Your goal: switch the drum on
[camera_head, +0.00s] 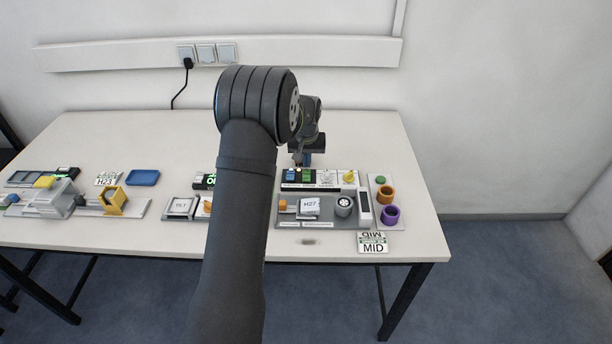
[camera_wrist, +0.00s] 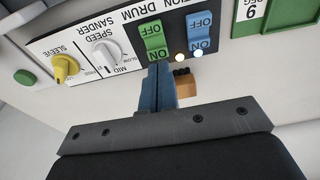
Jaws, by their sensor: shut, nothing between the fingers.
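A control panel (camera_wrist: 128,62) shows upside down in the wrist view, with a green drum rocker switch (camera_wrist: 155,38) and a blue rocker switch (camera_wrist: 199,36) beside it. Each is marked OFF and ON. Two small lamps (camera_wrist: 196,51) glow near the ON ends of the switches. My gripper (camera_wrist: 159,66) is shut and empty, its blue fingertips at the ON end of the green switch. Whether they touch it I cannot tell; they hide part of that end. In the head view my gripper (camera_head: 306,160) is just behind the panel (camera_head: 330,188), near the green switch (camera_head: 306,175).
The panel also bears a white speed knob (camera_wrist: 106,52) and a yellow sleeve knob (camera_wrist: 65,67). A green button (camera_wrist: 25,77) is at the left. An orange block (camera_wrist: 186,87) is behind my fingers.

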